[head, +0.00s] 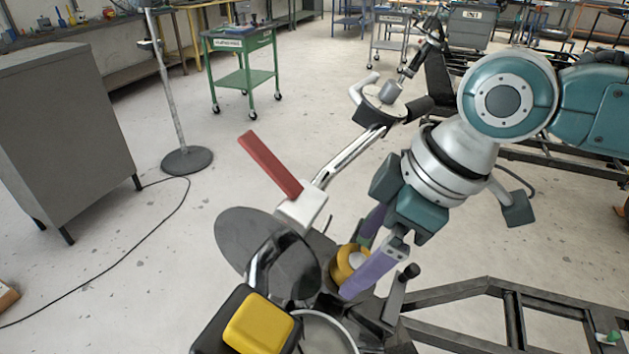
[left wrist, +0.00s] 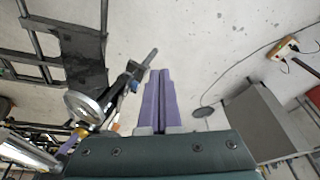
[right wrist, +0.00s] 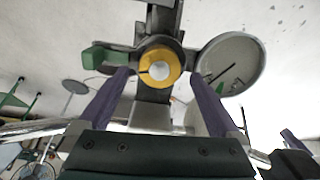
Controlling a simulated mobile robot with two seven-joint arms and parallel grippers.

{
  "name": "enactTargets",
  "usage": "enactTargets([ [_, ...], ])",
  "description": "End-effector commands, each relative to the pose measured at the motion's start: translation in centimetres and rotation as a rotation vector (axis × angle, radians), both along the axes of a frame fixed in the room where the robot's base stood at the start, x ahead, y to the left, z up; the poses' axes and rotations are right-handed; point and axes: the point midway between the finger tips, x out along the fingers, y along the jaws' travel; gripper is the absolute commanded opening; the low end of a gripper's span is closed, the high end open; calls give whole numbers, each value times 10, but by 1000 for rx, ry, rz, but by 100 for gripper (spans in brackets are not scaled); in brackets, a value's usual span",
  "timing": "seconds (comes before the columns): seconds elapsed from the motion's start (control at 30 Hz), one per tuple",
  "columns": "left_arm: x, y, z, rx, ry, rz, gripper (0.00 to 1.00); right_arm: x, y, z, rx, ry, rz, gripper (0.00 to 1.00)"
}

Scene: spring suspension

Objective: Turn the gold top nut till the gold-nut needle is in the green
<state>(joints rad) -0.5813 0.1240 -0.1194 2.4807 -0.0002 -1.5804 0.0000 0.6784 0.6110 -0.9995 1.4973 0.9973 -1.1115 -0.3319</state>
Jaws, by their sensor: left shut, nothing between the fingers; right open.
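The gold top nut (head: 341,266) is a round gold ring with a pale centre. It also shows in the right wrist view (right wrist: 148,60). My right gripper (head: 357,270) is open, with its purple fingers on either side of the nut. In the right wrist view a finger stands to each side, with gaps to the nut; whether either touches it I cannot tell. My left gripper (left wrist: 159,72) is shut and empty, pointing over bare floor.
A red bar on a pale block (head: 270,164) stands behind the nut. A yellow-topped black part (head: 258,325) is in front. A dark metal frame (head: 480,291) runs to the right. A grey cabinet (head: 65,130) stands left, with open floor between.

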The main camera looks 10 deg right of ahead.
Motion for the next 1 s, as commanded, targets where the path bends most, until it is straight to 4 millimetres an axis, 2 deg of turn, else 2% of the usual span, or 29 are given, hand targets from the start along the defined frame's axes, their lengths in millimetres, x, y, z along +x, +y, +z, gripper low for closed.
enactTargets([
  [0.03,0,0,-2,0,0,0,0,1,2,-7,1,1,-1,99],
  [0.2,0,0,-3,0,0,0,0,4,5,-16,0,0,0,99],
  [0.47,0,-1,-3,-4,0,1,0,4,6,-17,-1,-1,1,99],
  [1.0,0,-2,-3,-8,-1,5,0,4,6,-16,0,-1,0,38],
])
